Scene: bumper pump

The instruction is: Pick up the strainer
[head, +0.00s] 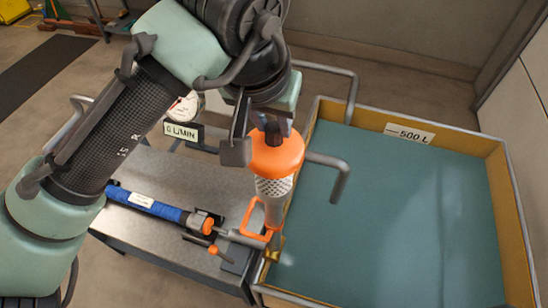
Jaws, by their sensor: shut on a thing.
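The strainer (273,187) has an orange cap on top and a pale perforated body below. It hangs roughly upright near the left edge of the water tank, in the middle of the head view. My gripper (266,135) is above it, shut on the dark stub at the top of the orange cap. The strainer's lower end overlaps an orange loop handle and the tank's edge in the picture, so I cannot tell whether it touches them.
A tank (400,220) labelled 500 L, with a yellow rim, fills the right. A grey bench (150,240) carries a blue hose (147,203) and an orange-handled valve (210,226). A gauge (184,106) stands behind. Grey bent pipes (338,175) reach over the tank's left side.

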